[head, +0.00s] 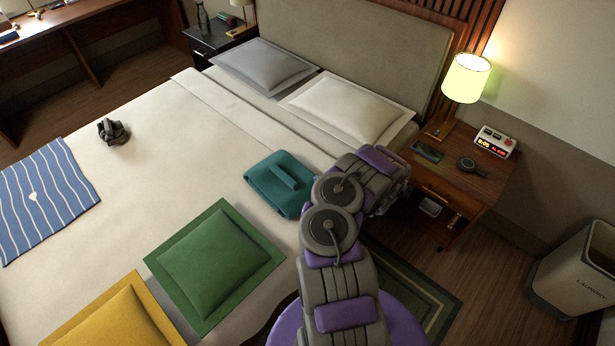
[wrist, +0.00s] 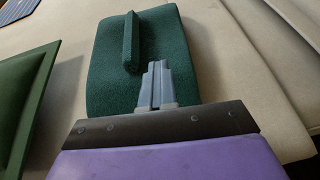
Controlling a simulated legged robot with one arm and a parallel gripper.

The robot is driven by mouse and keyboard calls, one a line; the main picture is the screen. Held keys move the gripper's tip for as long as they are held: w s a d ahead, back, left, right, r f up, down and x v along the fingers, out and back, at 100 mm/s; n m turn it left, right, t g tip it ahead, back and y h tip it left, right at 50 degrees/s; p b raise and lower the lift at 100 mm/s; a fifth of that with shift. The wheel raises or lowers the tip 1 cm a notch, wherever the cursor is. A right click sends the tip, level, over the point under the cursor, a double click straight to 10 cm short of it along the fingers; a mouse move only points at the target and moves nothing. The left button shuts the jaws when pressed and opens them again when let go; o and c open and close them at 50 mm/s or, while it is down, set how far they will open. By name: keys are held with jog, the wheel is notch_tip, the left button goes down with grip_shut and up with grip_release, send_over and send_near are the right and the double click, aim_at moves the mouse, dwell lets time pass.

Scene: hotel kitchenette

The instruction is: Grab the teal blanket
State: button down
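The teal blanket (head: 280,184) lies folded on the bed near its right side, with a raised strip along its top. In the wrist view the blanket (wrist: 105,75) is just ahead of and below my gripper (wrist: 157,66), and its raised strip (wrist: 131,42) stands a little left of and beyond the fingertips. The two grey fingers are together with nothing visible between them. I cannot tell whether the fingertips touch the blanket's top. In the head view my arm covers the gripper and the blanket's right edge.
A green cushion (head: 215,262) and a yellow cushion (head: 118,320) lie on the bed (head: 190,150), with a blue striped cloth (head: 45,198) and a dark bundle (head: 112,131). A nightstand (head: 470,172) with a lit lamp (head: 465,78) and a laundry bin (head: 577,268) stand at right.

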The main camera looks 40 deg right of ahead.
jog(key=shift+s+d+r, duration=0.1)
jog(key=shift+s+r, duration=0.1)
jog(key=shift+s, duration=0.3)
jog(key=shift+s+d+r, duration=0.1)
jog(key=shift+s+r, duration=0.05)
jog(key=shift+s, duration=0.5)
jog(key=c, duration=1.7)
grip_release()
jog(key=shift+d, duration=0.15)
jog(key=o, duration=0.7)
jog(key=shift+a+r, duration=0.15)
jog(key=shift+a, duration=0.3)
jog(key=o, duration=0.6)
jog(key=shift+d, duration=0.35)
jog(key=shift+a, duration=0.1)
